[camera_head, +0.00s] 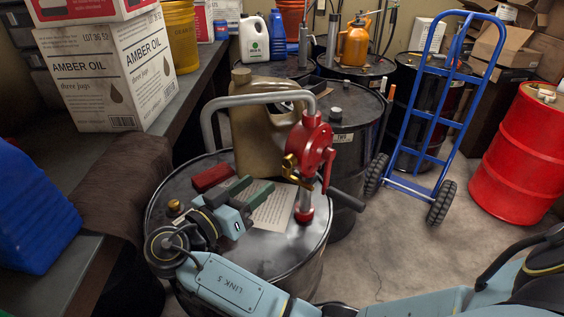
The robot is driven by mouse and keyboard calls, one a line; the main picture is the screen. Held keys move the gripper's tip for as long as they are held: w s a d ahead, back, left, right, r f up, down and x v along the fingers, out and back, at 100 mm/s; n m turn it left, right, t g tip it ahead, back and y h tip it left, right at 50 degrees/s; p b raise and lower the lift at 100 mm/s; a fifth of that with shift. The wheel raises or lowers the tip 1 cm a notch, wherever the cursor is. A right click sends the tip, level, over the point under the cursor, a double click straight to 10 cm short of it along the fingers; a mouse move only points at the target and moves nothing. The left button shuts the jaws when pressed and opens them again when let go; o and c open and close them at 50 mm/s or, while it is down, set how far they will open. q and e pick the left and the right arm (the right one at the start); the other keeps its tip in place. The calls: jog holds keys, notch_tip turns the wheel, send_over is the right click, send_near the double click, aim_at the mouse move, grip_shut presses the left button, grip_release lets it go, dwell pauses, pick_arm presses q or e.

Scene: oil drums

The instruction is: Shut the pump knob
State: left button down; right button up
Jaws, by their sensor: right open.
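A red rotary pump (312,143) stands on the near black drum (285,257), with a grey curved pipe and a dark crank handle. A brass-coloured knob-like part (290,167) sticks out on the pump's left side; I cannot tell whether it is open or shut. My right gripper (259,184) reaches over the drum top from the left. Its two dark green fingers are open, with nothing seen between them, and point toward the brass part with a small gap to it. My left gripper is not in view.
A tan jug (256,145) stands behind the gripper. A red block (212,177) and a paper sheet (273,209) lie on the drum top. A blue hand truck (421,125) and a red drum (520,155) stand to the right. Floor between them is clear.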

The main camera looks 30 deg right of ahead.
aim_at(286, 163)
jog(key=p+x, duration=0.2)
jog(key=x, duration=0.7)
jog(key=shift+d, duration=0.15)
jog(key=shift+c, duration=0.5)
